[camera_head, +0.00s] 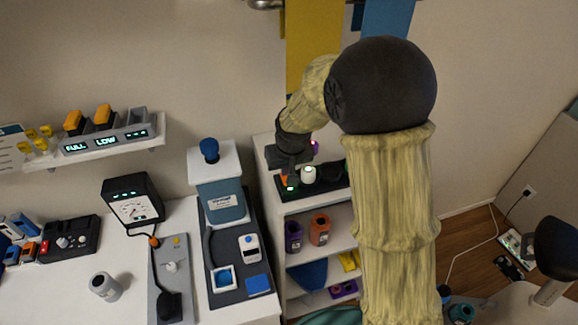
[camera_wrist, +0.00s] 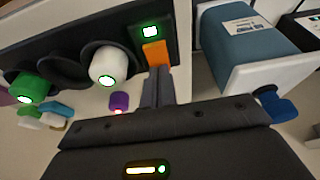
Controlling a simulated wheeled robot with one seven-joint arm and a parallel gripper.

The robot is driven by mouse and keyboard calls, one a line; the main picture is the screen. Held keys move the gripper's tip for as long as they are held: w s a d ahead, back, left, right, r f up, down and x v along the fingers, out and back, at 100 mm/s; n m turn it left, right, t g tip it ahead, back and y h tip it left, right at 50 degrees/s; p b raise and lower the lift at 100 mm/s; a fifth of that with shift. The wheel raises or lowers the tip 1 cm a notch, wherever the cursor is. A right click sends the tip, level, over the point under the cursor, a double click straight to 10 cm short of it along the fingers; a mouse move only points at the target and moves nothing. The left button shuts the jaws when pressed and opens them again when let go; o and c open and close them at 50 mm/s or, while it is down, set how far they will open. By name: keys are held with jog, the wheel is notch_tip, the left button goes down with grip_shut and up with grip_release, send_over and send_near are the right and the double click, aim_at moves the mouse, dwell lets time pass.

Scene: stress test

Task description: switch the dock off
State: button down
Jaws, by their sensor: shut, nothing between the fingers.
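The dock (camera_head: 328,193) is a black panel on top of the white shelf unit, and it also fills the upper left of the wrist view (camera_wrist: 185,22). An orange switch (camera_wrist: 155,53) sits at one end of it beside a small lit green indicator (camera_wrist: 150,32). A white cylinder (camera_wrist: 108,65) and a green cylinder (camera_wrist: 28,85), both with lit green ends, sit in round sockets; a socket between them looks empty. My gripper (camera_wrist: 158,85) is shut and empty, its fingertips right at the orange switch. I cannot tell whether they touch it.
A purple cylinder (camera_wrist: 118,102) is near the dock. A blue-grey box (camera_head: 222,203) with a blue knob (camera_head: 209,150) stands left of the shelf unit. Purple (camera_head: 293,236) and orange (camera_head: 320,229) containers stand on the shelf below. A yellow banner (camera_head: 312,45) hangs behind my arm.

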jog(key=shift+w+d, duration=0.1)
jog(key=shift+d, duration=0.05)
jog(key=shift+f, duration=0.1)
jog(key=shift+s+d, duration=0.15)
jog(key=shift+s, duration=0.7)
